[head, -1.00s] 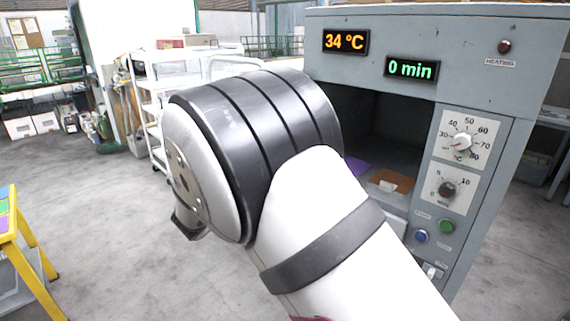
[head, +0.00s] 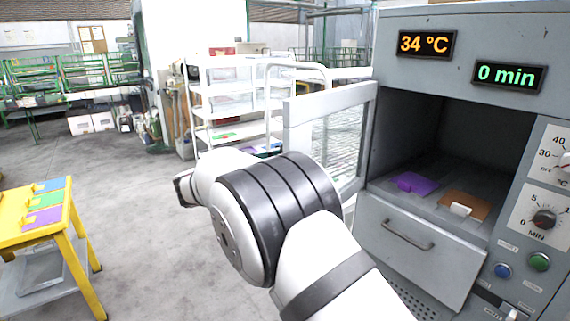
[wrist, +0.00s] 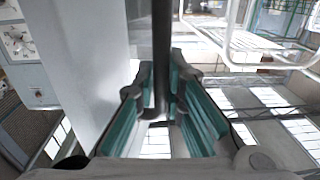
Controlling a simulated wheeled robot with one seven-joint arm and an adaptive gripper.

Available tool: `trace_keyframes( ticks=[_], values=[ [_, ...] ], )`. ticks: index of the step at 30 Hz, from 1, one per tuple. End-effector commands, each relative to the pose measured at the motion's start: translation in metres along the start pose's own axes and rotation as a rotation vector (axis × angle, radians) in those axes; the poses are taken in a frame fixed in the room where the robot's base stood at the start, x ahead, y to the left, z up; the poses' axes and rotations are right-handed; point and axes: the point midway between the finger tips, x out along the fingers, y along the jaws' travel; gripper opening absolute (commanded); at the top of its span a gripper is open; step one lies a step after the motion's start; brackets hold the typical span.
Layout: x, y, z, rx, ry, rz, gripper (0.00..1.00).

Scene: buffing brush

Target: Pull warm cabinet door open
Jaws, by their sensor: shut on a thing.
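The grey warm cabinet (head: 450,60) stands at the right in the head view, its chamber open to view. Its door (head: 330,103), a pale frame with a wired glass pane, stands swung out at the left side of the opening. My arm covers the door's lower near part. In the wrist view my gripper (wrist: 162,78) is shut on the dark upright door handle (wrist: 162,35), with teal finger pads on both sides. A pale grey panel, seemingly the door (wrist: 92,65), is close at the left.
Purple (head: 416,183) and brown (head: 466,204) pieces lie in the chamber, above a drawer (head: 420,255). A white shelf trolley (head: 225,95) stands behind the door. A yellow stand (head: 62,220) is at the left. Grey floor between is clear.

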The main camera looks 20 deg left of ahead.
Motion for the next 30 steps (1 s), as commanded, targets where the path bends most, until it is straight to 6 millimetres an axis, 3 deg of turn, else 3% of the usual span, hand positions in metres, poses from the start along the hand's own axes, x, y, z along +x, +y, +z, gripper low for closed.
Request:
trace_keyframes(
  ticks=[13, 14, 15, 25, 30],
  values=[
    [0.002, 0.0, -0.003, 0.002, 0.004, 0.002, 0.0],
    [0.002, 0.0, -0.003, 0.002, 0.004, 0.002, 0.17],
    [0.002, 0.0, -0.003, 0.002, 0.004, 0.002, 0.2],
    [-0.001, -0.001, -0.001, 0.001, 0.001, 0.0, 0.2],
    [-0.021, -0.002, -0.001, 0.001, 0.0, -0.004, 0.2]
  ],
)
